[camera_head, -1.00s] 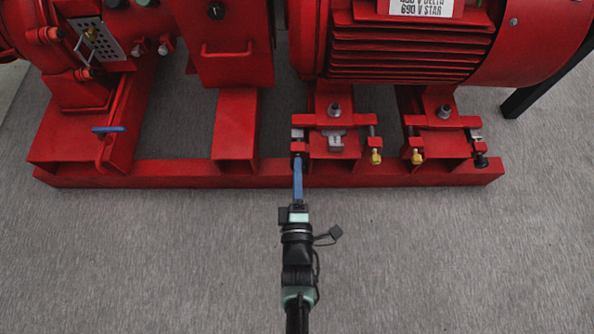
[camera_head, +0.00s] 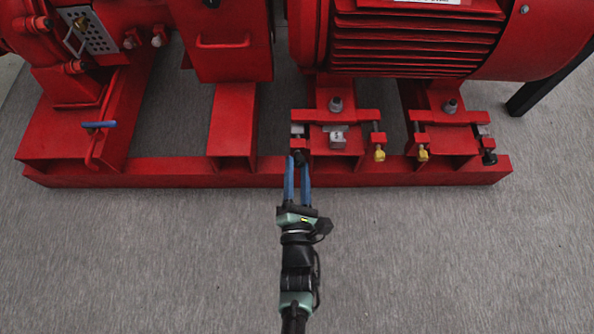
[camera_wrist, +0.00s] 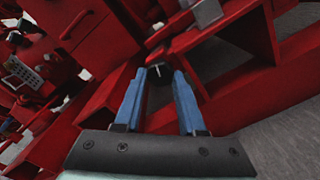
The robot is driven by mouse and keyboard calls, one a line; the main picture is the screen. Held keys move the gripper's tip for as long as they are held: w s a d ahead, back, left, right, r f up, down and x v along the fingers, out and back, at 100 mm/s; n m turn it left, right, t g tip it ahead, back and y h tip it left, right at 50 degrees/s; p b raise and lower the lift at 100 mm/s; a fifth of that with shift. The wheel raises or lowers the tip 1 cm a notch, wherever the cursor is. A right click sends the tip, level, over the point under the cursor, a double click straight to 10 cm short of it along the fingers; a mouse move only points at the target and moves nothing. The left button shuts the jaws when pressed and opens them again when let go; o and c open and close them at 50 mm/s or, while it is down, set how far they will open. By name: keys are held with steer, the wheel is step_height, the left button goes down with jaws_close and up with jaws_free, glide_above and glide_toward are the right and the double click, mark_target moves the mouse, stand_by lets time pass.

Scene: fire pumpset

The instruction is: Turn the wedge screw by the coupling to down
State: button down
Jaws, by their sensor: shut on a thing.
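The wedge screw (camera_head: 299,157) has a dark head and sits at the left front corner of the motor's left foot. In the wrist view, its dark head (camera_wrist: 160,72) is between the fingertips. My gripper (camera_head: 298,168) reaches it from the front with two blue fingers, side by side with a narrow gap. In the wrist view, my gripper (camera_wrist: 160,76) is shut on the screw head. The fingers partly hide the head, and any mark showing its turn is too small to read.
Two yellow-headed screws (camera_head: 379,154) (camera_head: 422,153) and another dark screw (camera_head: 489,158) stand to the right. A blue-handled lever (camera_head: 99,124) is at left. The grey floor (camera_head: 420,260) in front is clear.

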steer(key=shift+s+f+n+b, duration=0.1)
steer(key=shift+n+b, duration=0.8)
steer(key=shift+n, duration=0.8)
steer(key=shift+c, duration=2.4)
jaws_free()
steer(key=s+p, duration=0.5)
steer(key=s, duration=0.8)
steer(key=shift+p, duration=0.35)
steer(key=shift+w, duration=0.1)
